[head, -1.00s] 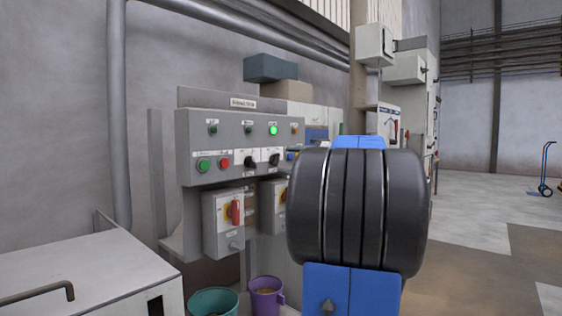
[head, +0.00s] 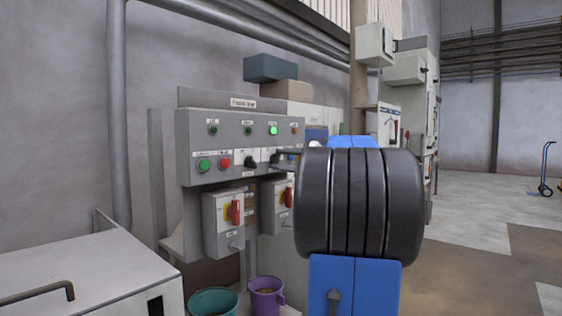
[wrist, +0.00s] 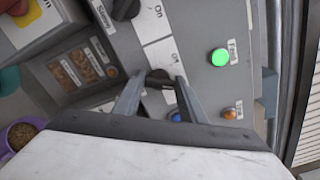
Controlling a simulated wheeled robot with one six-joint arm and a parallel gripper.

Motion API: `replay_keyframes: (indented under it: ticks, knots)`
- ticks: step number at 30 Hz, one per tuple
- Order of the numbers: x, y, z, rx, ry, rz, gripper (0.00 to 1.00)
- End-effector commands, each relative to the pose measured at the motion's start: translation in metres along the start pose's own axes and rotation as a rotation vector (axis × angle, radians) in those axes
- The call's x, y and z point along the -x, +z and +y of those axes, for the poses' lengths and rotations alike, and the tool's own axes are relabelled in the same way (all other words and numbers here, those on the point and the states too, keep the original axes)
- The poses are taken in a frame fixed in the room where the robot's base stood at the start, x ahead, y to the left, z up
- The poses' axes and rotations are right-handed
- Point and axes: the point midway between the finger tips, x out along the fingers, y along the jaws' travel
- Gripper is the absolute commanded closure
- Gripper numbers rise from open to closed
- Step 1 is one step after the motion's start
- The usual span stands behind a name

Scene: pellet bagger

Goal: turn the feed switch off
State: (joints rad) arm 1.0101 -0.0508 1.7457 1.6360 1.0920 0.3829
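The feed switch is a black rotary knob (wrist: 159,77) on a white plate of the grey control panel (head: 230,120), in line with a lit green lamp (wrist: 219,57) labelled Feed. In the head view the knob (head: 274,160) is partly hidden by my gripper (head: 284,155). In the wrist view the fingers of my gripper (wrist: 160,84) are apart, one on each side of the knob. I cannot tell whether they touch it. On and Off labels show near the knobs; its exact setting is unclear.
A second black knob (wrist: 125,8) is beside it. Blue (wrist: 176,117) and orange (wrist: 230,113) lamps or buttons lie close to the right finger. Red-handled switch boxes (head: 223,222) hang below the panel. Teal (head: 213,301) and purple (head: 267,296) buckets stand beneath.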

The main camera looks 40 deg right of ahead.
Motion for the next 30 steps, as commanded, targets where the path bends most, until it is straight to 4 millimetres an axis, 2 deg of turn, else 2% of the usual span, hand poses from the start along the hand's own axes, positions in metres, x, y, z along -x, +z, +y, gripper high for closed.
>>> replay_keyframes:
  ticks: [11, 30]
  knots:
    - [0.0001, -0.0001, 0.0013, 0.099, 0.001, 0.0, 0.85]
    - [0.0001, -0.0016, 0.0048, 0.664, 0.002, -0.001, 0.85]
